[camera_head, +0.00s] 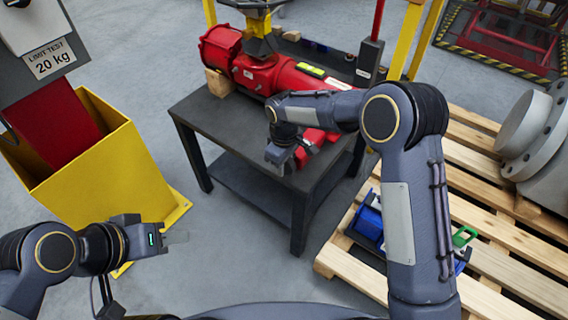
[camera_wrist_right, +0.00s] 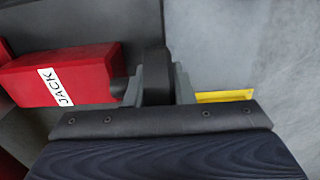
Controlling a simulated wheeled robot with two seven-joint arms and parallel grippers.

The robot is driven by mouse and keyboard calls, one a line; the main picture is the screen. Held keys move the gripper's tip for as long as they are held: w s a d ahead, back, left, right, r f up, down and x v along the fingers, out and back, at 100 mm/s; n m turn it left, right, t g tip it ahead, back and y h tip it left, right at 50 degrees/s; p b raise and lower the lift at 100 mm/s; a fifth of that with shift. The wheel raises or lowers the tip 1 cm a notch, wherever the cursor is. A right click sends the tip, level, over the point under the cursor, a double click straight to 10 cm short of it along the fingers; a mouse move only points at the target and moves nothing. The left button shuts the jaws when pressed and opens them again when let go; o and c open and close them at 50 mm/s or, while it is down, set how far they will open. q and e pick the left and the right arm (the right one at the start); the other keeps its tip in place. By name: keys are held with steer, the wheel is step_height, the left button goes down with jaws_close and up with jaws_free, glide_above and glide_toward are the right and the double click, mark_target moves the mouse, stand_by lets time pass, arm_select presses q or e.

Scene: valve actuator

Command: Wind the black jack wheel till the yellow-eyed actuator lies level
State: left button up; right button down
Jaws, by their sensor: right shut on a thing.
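The red actuator (camera_head: 262,76) lies on a dark table, with a yellow fitting (camera_head: 259,44) on top and a yellow-green strip (camera_head: 311,71) along its body. I cannot tell from here whether it is level. The red jack (camera_wrist_right: 62,77), labelled JACK, shows in the right wrist view; in the head view it is partly behind my right arm. My right gripper (camera_head: 279,157) is shut on the black jack wheel (camera_wrist_right: 154,76), seen edge-on between the fingers beside the jack. My left gripper (camera_head: 176,238) hangs empty above the floor at lower left; its finger gap is unclear.
The table (camera_head: 235,125) has a front corner near my right arm. A yellow bin (camera_head: 105,170) stands left, under a 20 kg limit test sign (camera_head: 50,60). A wooden pallet (camera_head: 485,235) with a blue item (camera_head: 370,222) and grey flanged part (camera_head: 535,130) lies right.

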steer(key=shift+f+t+y+b, duration=0.15)
steer(key=shift+t+y+b, duration=0.45)
steer(key=shift+b, duration=0.5)
steer(key=t+y+b, duration=0.1)
steer(key=y+b, duration=0.2)
steer(key=b, duration=0.1)
steer(key=shift+t+b, duration=0.35)
steer(key=shift+t, duration=0.05)
steer(key=shift+t+y+b, duration=0.4)
steer(key=shift+y+b, duration=0.2)
steer(key=shift+b, duration=0.3)
steer(key=shift+r, duration=0.25)
steer(key=shift+w, duration=0.1)
steer(key=c, duration=1.2)
jaws_free()
steer(key=shift+c, duration=0.2)
